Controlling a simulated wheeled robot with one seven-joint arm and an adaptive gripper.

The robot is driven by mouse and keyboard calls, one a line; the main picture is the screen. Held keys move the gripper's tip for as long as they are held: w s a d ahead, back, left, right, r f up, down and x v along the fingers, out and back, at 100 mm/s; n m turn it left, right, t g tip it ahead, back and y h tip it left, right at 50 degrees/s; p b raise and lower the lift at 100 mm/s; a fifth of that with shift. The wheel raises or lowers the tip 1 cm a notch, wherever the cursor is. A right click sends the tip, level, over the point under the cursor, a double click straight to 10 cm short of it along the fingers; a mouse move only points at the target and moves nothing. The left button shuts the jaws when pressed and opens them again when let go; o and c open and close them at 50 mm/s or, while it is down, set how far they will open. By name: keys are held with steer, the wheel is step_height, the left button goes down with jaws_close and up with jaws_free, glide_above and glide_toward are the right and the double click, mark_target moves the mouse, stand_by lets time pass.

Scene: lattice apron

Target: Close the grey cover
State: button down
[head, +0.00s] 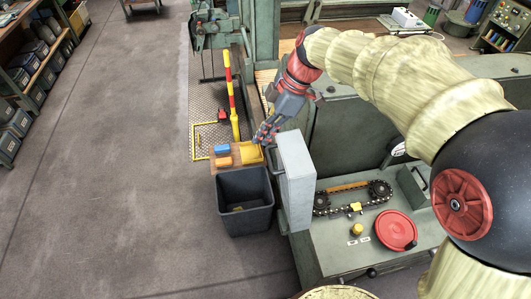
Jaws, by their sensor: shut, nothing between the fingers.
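The grey cover (298,185) stands upright and open at the left edge of the machine's grey top, with a handle (273,162) on its left side. Beside it, a chain on two sprockets (352,198) lies exposed. My gripper (262,138) is shut and empty, just left of the cover's far upper corner. I cannot tell whether the fingers touch the cover. My arm reaches in from the right, above the machine.
A dark bin (244,205) stands left of the cover. Behind it are blue (222,149), orange (224,161) and yellow (251,153) items and a red-yellow post (232,95). A red disc (396,230) and yellow knob (357,229) sit on the machine top. The left floor is clear.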

step_height(320, 180, down, 10)
steer(key=p, duration=0.2)
steer(key=shift+r+n, duration=0.25)
steer(key=shift+n, duration=0.05)
stand_by(0.6)
